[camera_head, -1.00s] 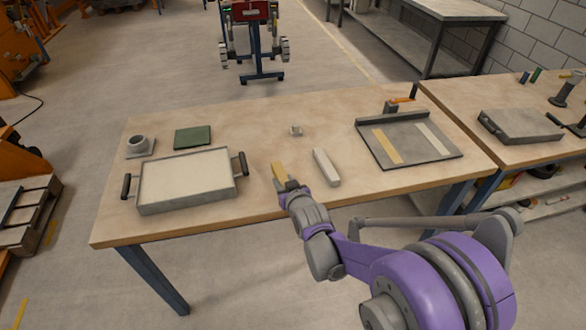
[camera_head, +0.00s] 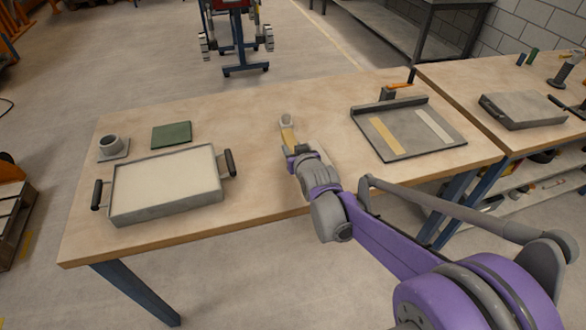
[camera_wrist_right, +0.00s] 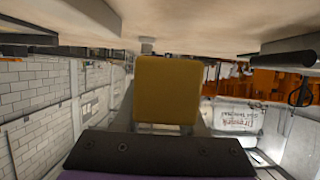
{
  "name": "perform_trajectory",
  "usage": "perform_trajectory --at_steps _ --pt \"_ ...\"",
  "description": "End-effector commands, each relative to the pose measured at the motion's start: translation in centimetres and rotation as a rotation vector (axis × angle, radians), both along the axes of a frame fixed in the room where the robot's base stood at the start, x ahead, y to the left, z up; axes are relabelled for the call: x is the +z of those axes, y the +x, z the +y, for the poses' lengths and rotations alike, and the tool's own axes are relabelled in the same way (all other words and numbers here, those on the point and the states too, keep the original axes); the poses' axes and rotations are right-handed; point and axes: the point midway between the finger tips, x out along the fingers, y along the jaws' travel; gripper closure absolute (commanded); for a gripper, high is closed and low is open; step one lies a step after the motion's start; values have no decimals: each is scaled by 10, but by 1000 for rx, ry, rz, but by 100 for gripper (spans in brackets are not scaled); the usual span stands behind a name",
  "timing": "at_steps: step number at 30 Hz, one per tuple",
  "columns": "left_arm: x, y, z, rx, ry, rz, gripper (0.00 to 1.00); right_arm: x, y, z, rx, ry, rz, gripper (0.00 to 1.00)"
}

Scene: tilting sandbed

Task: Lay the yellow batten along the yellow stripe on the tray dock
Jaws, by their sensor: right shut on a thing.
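My right gripper (camera_head: 297,150) is shut on the yellow batten (camera_head: 288,136), above the middle of the wooden table. The batten points away from me; its square yellow end fills the middle of the right wrist view (camera_wrist_right: 167,89). The tray dock (camera_head: 408,152) is a dark grey plate with a raised back edge, at the table's right side. Its yellow stripe (camera_head: 388,136) is on the left and bare, beside a pale stripe (camera_head: 434,126). The gripper is left of the dock, apart from it. My left gripper is not in view.
A sand-filled tray (camera_head: 165,215) with two dark handles stands on the left. Behind it are a grey cup (camera_head: 109,146) and a green pad (camera_head: 171,135). A small pale piece (camera_head: 286,120) shows just beyond the batten. A second table (camera_head: 470,75) adjoins on the right.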

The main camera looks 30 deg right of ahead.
Motion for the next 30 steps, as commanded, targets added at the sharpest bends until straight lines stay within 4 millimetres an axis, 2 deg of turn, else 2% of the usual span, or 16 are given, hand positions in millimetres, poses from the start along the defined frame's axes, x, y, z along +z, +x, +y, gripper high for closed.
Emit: perform_trajectory --at_steps 1,5,13,28,29,30 --pt "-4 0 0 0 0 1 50 -11 1 0 0 0 0 100" --pt "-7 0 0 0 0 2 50 -22 0 0 0 0 0 100" --pt "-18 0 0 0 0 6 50 -61 0 0 1 -2 0 100" --pt "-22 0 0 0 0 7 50 -71 0 0 0 -1 0 100" --pt "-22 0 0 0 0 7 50 -71 0 0 0 -1 0 57" --pt "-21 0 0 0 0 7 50 -71 0 0 0 -1 0 50"
